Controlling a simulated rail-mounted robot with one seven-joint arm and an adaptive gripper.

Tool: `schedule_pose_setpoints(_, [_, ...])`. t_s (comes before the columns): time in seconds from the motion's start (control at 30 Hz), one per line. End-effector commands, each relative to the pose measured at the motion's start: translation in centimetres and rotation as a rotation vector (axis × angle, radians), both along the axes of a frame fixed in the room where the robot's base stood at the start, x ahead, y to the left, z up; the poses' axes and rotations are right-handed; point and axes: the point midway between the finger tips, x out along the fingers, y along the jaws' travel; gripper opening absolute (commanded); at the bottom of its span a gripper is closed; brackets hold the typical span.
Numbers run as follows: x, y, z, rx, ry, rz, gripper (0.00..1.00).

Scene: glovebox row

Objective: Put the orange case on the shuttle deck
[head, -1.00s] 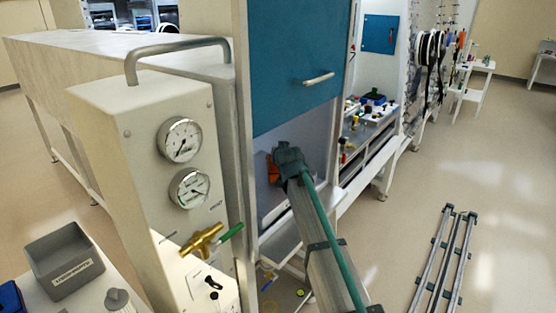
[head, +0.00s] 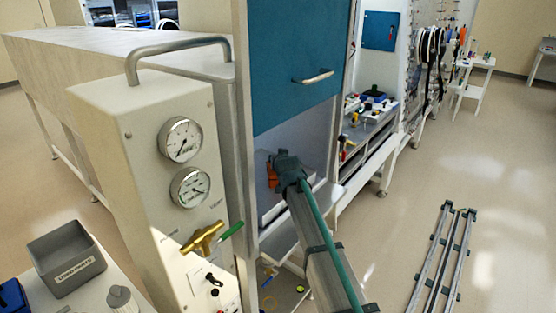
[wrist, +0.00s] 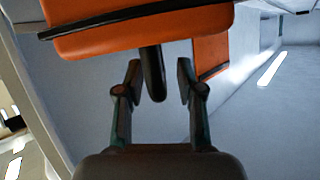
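The orange case (wrist: 140,28) fills the top of the wrist view, with a dark band across it and a black handle-like part (wrist: 153,75) pointing down. In the head view the case (head: 271,173) shows as a small orange patch inside the opening under the blue door, partly hidden by my gripper (head: 283,158). In the wrist view my gripper's fingers (wrist: 160,78) are apart, one on each side of the black part, with a clear gap at the right finger. Another orange piece (wrist: 211,47) shows behind the right finger; I cannot tell whether it belongs to the case. I cannot identify the shuttle deck for certain.
The blue door (head: 295,65) hangs over the opening. A gauge panel (head: 150,150) with a brass valve (head: 203,238) stands left of it. A grey bin (head: 68,262) sits at lower left. Floor rails (head: 443,262) lie right, with open floor around them.

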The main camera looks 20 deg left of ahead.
Motion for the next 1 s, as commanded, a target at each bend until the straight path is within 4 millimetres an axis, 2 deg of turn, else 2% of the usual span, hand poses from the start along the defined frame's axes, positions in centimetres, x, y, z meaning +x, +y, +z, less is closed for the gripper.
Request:
schedule_pose_setpoints(0.23, [0.0,0.0,0.2,0.0,0.0,0.0,0.37])
schedule_pose_setpoints(0.37, [-0.9,-0.5,0.4,0.0,0.0,0.0,0.37])
schedule_pose_setpoints(0.8, [-7.5,-4.0,3.4,0.001,-0.002,0.001,0.37])
schedule_pose_setpoints(1.0, [-9.4,-4.9,4.4,0.0,-0.001,0.0,0.37])
